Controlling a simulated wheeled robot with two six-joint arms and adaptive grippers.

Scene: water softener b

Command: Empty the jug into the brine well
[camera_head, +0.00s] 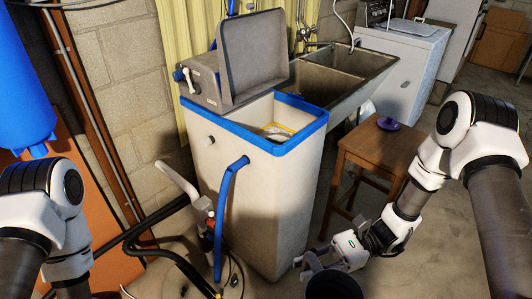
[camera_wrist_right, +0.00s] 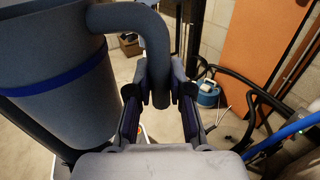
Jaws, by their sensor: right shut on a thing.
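The grey jug with a blue band (camera_wrist_right: 62,80) fills the left of the right wrist view. My right gripper (camera_wrist_right: 160,88) is shut on its curved handle. In the head view the right gripper (camera_head: 312,262) is low at the bottom, right of the white softener cabinet, and the dark jug (camera_head: 335,286) is partly cut off by the lower edge. The cabinet (camera_head: 268,200) has a blue rim, and its grey lid (camera_head: 253,55) stands raised. Its open top shows pale and yellowish contents (camera_head: 277,132); I cannot make out the brine well. The jug's contents are hidden. My left gripper is out of view.
A wooden stool (camera_head: 375,150) with a small purple item (camera_head: 388,123) stands right of the cabinet. A blue hose (camera_head: 222,215) and dark pipes run at its left. A double sink (camera_head: 335,75) stands behind. Open floor lies at the lower right.

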